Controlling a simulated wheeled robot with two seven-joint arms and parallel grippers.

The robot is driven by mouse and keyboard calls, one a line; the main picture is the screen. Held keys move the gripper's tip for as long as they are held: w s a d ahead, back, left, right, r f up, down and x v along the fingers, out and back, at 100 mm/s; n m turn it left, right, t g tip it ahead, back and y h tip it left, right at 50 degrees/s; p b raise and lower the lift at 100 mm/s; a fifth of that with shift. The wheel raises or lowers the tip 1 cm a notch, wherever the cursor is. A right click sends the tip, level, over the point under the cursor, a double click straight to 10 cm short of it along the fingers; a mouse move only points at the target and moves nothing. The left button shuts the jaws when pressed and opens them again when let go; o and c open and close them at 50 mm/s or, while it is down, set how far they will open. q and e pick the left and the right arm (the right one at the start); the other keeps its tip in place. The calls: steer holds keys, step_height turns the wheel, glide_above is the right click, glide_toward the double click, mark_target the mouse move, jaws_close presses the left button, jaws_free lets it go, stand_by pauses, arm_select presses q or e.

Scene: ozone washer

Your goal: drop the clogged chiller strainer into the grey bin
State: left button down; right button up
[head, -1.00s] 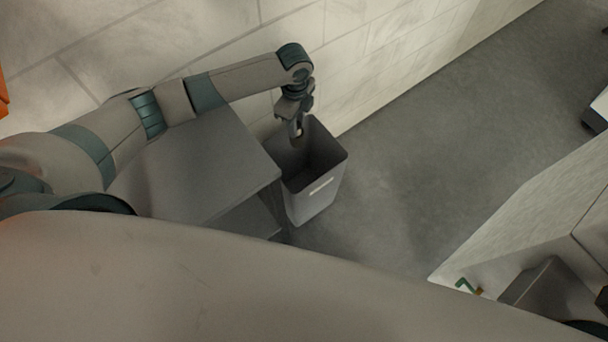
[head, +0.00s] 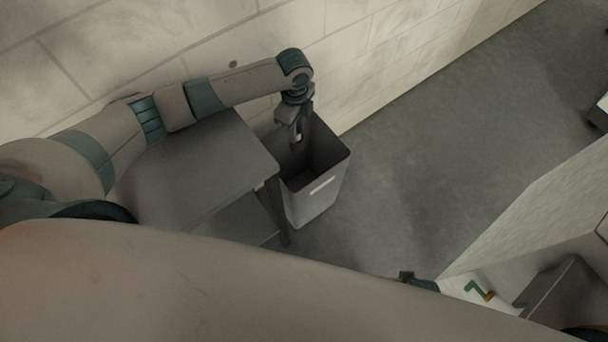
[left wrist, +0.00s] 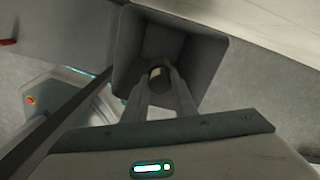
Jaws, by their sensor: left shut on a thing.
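The grey bin (head: 318,198) stands on the floor beside a grey table, its open top facing up. My left gripper (head: 298,138) points down over the bin's mouth, near its wall-side edge. In the left wrist view, the left gripper (left wrist: 159,84) is shut on the strainer (left wrist: 158,73), a small dark cylinder with a tan end, with the bin (left wrist: 124,50) behind it. The inside of the bin looks empty where it shows. In the head view the strainer is tiny and mostly hidden by the fingers. A dark piece at my body's edge may be my right gripper (head: 418,282).
The grey table (head: 190,165) with a lower shelf stands left of the bin. A pale block wall (head: 350,55) runs close behind the bin. Open floor (head: 430,150) lies to the right. A pale counter with a green-and-orange item (head: 480,290) is at lower right.

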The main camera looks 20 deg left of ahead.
steer(key=shift+r, duration=0.15)
arm_select(q)
steer(key=c, duration=1.4)
jaws_free()
steer(key=shift+o, duration=0.2)
steer(key=shift+r, duration=0.1)
step_height(320, 180, up, 6)
steer(key=shift+f, duration=0.15)
steer(key=shift+r, duration=0.8)
arm_select(e)
steer(key=shift+f, duration=0.65)
steer(key=shift+r, duration=0.2)
steer(key=shift+s, duration=0.1)
